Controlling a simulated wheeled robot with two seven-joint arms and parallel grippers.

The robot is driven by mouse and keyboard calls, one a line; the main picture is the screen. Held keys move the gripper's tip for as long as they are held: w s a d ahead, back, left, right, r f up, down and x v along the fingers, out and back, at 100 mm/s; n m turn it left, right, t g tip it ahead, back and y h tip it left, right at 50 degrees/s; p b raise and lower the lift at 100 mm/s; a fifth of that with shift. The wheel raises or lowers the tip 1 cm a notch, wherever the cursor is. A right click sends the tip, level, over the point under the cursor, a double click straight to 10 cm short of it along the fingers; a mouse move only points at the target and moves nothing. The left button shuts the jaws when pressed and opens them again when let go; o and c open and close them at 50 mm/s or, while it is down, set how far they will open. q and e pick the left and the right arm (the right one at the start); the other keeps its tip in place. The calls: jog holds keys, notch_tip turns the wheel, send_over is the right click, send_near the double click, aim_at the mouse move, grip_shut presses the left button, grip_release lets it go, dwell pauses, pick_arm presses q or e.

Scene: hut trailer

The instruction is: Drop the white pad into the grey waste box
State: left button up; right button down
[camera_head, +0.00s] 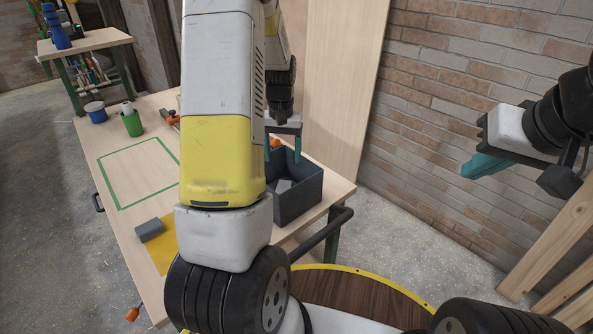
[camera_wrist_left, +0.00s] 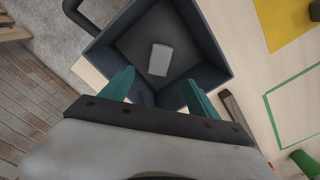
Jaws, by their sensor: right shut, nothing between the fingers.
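The grey waste box (camera_head: 299,197) stands on the table's right side; the left wrist view shows its open top and wall (camera_wrist_left: 205,42). The white pad (camera_wrist_left: 160,59) lies flat on the box floor, apart from the walls. In the head view the pad (camera_head: 284,186) shows partly inside the box. My left gripper (camera_head: 283,148) is above the box's far side with its teal fingers wide apart and nothing between them; the fingers also show in the left wrist view (camera_wrist_left: 160,92). My right gripper (camera_head: 484,166) is shut and empty, in the air near the brick wall.
A grey block (camera_head: 150,230) rests at the edge of a yellow mat (camera_head: 160,254). A green outlined square (camera_head: 138,172) on the table is empty where visible. A green bottle (camera_head: 131,120) and a blue tub (camera_head: 96,113) stand behind it. My left arm hides the table's middle.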

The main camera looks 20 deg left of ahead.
pick_arm(q)
notch_tip(320, 180, up, 8)
dwell(0.6)
jog(key=shift+f, duration=0.1)
jog(key=s+d+r+m+t+h, duration=0.1)
jog(key=s+d+r+t, duration=0.2)
jog(key=s+d+r, duration=0.6)
jog(key=s+d+r+t, duration=0.1)
jog(key=s+r, duration=0.1)
jog(key=s, duration=0.4)
jog(key=s+d+r+m+t+h, duration=0.1)
jog(key=s+d+r+t, duration=0.1)
jog(key=s, duration=0.5)
jog(key=shift+d, duration=0.15)
dwell(0.7)
